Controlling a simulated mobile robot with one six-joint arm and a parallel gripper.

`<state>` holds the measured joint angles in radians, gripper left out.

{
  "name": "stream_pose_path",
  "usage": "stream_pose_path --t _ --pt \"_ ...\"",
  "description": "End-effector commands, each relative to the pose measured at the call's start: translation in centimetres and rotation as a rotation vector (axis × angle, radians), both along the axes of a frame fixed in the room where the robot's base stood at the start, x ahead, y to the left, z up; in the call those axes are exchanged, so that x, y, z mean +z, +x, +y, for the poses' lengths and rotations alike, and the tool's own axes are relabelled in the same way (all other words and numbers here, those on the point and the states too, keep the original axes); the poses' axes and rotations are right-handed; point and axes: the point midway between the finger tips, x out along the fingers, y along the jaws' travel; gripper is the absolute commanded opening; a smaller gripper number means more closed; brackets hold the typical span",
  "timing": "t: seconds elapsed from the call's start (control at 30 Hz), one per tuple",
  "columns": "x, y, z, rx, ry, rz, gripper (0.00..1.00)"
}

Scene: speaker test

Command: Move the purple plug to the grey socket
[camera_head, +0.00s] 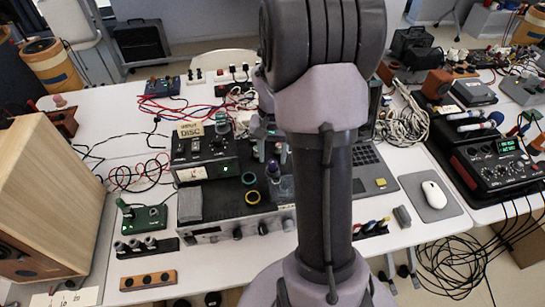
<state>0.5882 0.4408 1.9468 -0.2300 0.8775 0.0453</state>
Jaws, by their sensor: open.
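A small dark purple piece, which looks like the purple plug (273,168), stands upright on the equipment just left of my arm. It is small, and I cannot make out its lower end. My gripper (269,153) shows partly behind my arm, just above this piece, with its fingers apart and pointing down. I cannot tell whether the fingers touch it. A black strip with several grey sockets (149,243) lies at the front left of the table. I cannot tell which one is the grey socket meant.
A silver amplifier (212,233) fills the middle front. A wooden speaker (50,190) stands at the left. A green board (143,217) and an orange socket strip (148,281) lie near the black strip. A laptop, a mouse (433,194) and a mixer (497,165) are at the right.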

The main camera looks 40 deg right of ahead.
Motion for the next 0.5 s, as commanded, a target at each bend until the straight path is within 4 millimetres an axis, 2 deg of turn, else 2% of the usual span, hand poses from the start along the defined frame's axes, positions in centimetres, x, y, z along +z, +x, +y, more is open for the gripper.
stream_pose_path --t 0.03,0.2,0.33,0.5 --pt "2.2 0.0 0.0 -0.001 -0.002 -0.003 0.44" --pt "7.0 0.0 0.0 -0.001 -0.002 -0.003 0.44" --pt "9.3 0.0 0.0 0.001 -0.001 -0.001 0.44" --pt "10.2 0.0 0.0 0.000 0.001 0.001 0.44"
